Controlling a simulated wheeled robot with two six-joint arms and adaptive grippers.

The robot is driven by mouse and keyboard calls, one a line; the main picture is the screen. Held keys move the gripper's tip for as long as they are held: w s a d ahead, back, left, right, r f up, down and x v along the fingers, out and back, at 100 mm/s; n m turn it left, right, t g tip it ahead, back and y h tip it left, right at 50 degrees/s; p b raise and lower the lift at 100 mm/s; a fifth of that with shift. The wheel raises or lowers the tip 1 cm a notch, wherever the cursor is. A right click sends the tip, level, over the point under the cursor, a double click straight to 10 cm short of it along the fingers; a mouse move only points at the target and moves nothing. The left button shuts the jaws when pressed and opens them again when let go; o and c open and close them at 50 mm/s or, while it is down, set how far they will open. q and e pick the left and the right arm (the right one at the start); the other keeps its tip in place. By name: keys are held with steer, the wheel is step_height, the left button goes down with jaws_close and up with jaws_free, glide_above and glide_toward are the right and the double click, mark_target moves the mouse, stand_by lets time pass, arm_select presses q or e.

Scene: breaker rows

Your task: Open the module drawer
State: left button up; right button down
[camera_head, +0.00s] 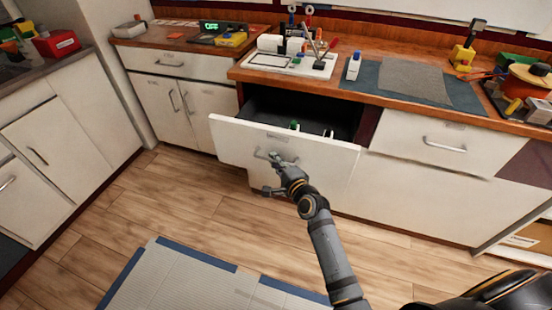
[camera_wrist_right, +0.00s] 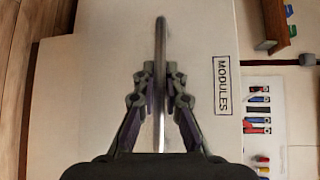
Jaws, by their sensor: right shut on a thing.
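The module drawer (camera_head: 320,152) is white and stands pulled out from the middle cabinet, with its dark inside showing and a few small things in it. In the right wrist view its front (camera_wrist_right: 100,40) bears a label reading "MODULES" (camera_wrist_right: 222,85). My right gripper (camera_head: 274,158) is at the drawer's front. In the right wrist view the gripper (camera_wrist_right: 160,80) is shut on the metal bar handle (camera_wrist_right: 160,40), one finger on each side. My left gripper is in neither view.
The worktop above holds a white board with parts (camera_head: 290,64), a blue-capped bottle (camera_head: 354,66) and a grey mat (camera_head: 415,80). A closed drawer (camera_head: 430,140) is at the right. The wooden floor (camera_head: 190,200) before the cabinets is clear, with a grey-blue mat (camera_head: 190,280) nearer.

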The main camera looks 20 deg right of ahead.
steer(key=c, duration=1.7)
jaws_free()
steer(key=shift+s, duration=0.1)
steer(key=v, duration=1.2)
